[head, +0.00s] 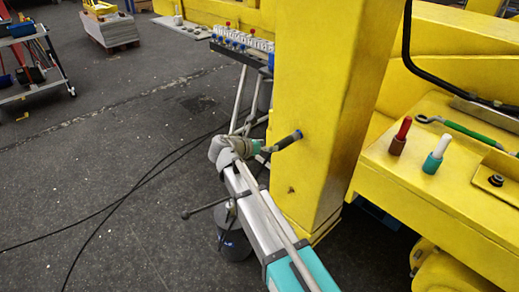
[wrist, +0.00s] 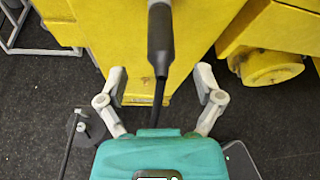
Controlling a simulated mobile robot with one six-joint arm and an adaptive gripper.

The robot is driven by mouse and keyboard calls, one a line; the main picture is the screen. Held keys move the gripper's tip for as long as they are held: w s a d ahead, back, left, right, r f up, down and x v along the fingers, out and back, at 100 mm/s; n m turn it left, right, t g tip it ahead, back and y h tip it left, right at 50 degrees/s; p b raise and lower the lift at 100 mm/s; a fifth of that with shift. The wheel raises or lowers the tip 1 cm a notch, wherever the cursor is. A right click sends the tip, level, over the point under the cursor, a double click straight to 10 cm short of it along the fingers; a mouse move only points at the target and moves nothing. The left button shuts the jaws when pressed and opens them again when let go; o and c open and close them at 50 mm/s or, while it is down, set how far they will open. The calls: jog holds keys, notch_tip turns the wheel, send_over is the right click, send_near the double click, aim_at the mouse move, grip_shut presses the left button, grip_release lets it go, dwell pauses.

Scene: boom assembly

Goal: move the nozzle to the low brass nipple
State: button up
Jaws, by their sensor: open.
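In the wrist view, my gripper (wrist: 160,82) is open, with its two grey fingers spread wide. A dark nozzle (wrist: 160,32) with a tapered end and a thin rod comes down from the top between the fingers, apart from both. In the head view, my gripper (head: 262,152) is at the left face of the yellow post. A dark nozzle-like piece with a blue band (head: 287,141) lies just right of it, against the post. A small brownish spot (head: 291,190) shows lower on the post; I cannot tell whether it is the brass nipple.
The yellow post (head: 325,90) stands directly ahead. A yellow ledge (head: 445,185) at right bears a red-topped peg (head: 401,134), a teal peg (head: 436,155) and a wrench (head: 470,130). A rack with several valves (head: 240,42) stands behind. Cables cross the open floor at left.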

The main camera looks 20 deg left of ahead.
aim_at(282, 144)
jog(key=shift+b+x, duration=1.2)
jog(key=shift+x, duration=2.6)
grip_shut()
